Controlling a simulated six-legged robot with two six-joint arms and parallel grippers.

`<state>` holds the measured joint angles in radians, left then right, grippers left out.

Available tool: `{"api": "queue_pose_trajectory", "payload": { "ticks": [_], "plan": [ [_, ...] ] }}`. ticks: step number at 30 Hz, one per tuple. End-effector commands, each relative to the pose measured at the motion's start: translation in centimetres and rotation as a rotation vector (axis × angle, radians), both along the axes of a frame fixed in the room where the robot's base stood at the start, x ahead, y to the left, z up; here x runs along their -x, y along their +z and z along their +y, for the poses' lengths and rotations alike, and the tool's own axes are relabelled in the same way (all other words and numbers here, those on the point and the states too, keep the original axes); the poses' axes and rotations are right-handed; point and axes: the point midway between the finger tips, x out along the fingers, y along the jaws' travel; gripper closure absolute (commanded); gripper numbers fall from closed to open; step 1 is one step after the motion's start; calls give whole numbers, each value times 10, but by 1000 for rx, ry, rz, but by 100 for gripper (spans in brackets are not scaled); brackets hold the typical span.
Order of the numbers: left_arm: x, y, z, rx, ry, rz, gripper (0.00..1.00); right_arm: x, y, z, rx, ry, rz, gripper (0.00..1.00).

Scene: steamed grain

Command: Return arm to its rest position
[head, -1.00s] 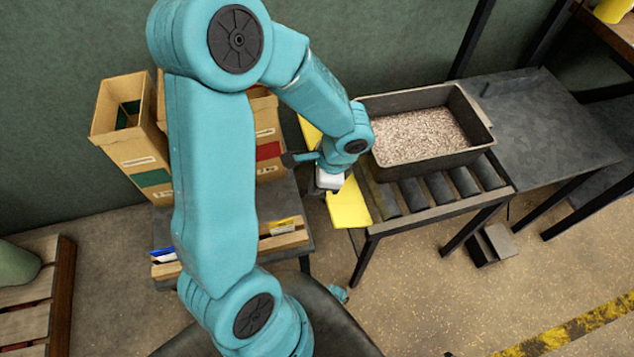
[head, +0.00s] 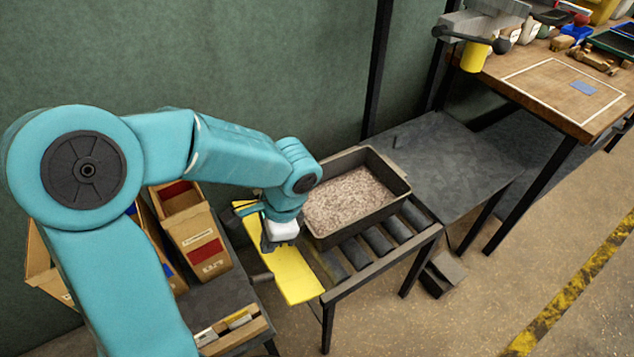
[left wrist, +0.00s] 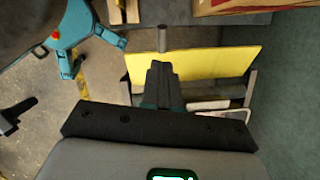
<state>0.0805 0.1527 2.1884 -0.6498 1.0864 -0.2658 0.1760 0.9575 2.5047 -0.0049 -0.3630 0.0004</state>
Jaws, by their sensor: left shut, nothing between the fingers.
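My left arm comes in from the left in the head view and reaches across the cardboard boxes. My left gripper (head: 270,243) points down beside the grey tray of grain, over the yellow plate (head: 290,280). In the left wrist view my left gripper (left wrist: 160,68) shows its fingers together with nothing between them, in front of the yellow plate (left wrist: 215,68). The gap between the fingers and the plate is hard to judge.
The tray of grain (head: 402,187) stands on the roller stand (head: 385,249), close right of my gripper. Cardboard boxes (head: 203,250) stand on a dark table at left. A dark table (head: 450,165) and a wooden bench (head: 545,105) lie to the right. The floor in front is open.

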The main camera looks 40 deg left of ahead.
Motion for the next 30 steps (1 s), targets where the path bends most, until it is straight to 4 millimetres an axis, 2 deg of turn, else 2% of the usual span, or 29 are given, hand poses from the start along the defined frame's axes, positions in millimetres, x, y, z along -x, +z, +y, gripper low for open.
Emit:
{"api": "queue_pose_trajectory", "payload": {
  "ticks": [4, 7, 8, 11, 12, 15, 18, 24, 30],
  "plan": [
    [-1, -2, -2, 9, 1, 0, 100, 0, 1, 0, 0, 0, 0, 100],
    [-4, -18, -23, 77, 19, -5, 100, 0, 11, 0, 0, 0, 0, 100],
    [-5, -27, -34, 113, 33, -7, 100, 0, 16, 0, 0, 0, 0, 100],
    [-5, -62, -83, 268, 134, -25, 100, 0, 36, 0, 0, 0, 0, 100],
    [-3, -77, -104, 329, 198, -34, 100, 0, 44, 0, 0, 0, 0, 100],
    [7, -107, -148, 439, 389, -61, 100, 0, 62, 0, 0, 0, 0, 100],
    [19, -129, -174, 481, 574, -94, 100, 0, 76, 0, 0, 0, 0, 100],
    [36, -154, -187, 464, 798, -155, 100, 0, 89, 0, 0, 0, 0, 100],
    [38, -160, -187, 456, 835, -175, 100, 0, 88, 0, 0, 0, 0, 100]
  ]
}}
